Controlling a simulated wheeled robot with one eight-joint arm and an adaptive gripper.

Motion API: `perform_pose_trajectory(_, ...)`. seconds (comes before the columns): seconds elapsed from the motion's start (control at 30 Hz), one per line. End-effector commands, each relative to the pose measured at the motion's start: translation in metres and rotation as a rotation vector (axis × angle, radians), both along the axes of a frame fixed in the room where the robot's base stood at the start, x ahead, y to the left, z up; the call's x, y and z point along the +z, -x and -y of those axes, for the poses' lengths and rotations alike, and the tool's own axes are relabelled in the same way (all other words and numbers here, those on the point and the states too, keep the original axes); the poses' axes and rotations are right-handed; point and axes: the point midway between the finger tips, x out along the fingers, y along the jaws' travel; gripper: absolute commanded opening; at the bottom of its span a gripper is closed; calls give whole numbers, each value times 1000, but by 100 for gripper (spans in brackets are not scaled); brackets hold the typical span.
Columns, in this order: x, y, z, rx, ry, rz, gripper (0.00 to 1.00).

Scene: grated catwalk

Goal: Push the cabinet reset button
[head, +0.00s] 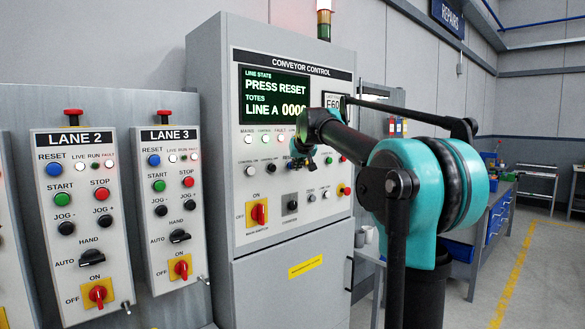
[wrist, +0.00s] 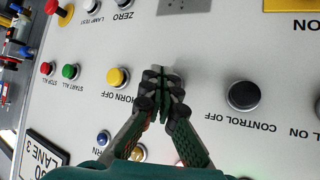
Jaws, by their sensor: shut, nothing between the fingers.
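The grey cabinet (head: 215,95) headed CONVEYOR CONTROL stands at the centre of the head view. Its screen (head: 275,96) reads PRESS RESET, LINE A. My gripper (head: 302,160) is at the panel's middle button row, with a bit of blue button (head: 290,165) showing at its left edge. In the wrist view, which sees the panel upside down, my shut, empty gripper (wrist: 165,93) covers the spot between the yellow HORN OFF button (wrist: 118,77) and the black CONTROL OFF button (wrist: 243,96). The button there is hidden. I cannot tell if the fingertips touch it.
Nearby are the green START ALL (wrist: 71,71) and red STOP ALL (wrist: 47,68) buttons. The LANE 2 (head: 85,220) and LANE 3 (head: 172,210) boxes at left have their own blue RESET buttons. A workbench (head: 490,220) stands at right beside open floor.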

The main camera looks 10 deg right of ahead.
Motion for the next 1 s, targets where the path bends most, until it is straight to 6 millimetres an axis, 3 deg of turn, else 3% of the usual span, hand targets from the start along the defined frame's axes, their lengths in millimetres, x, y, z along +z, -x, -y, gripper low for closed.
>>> perform_pose_trajectory(1.0,0,-9,-7,1,1,0,0)
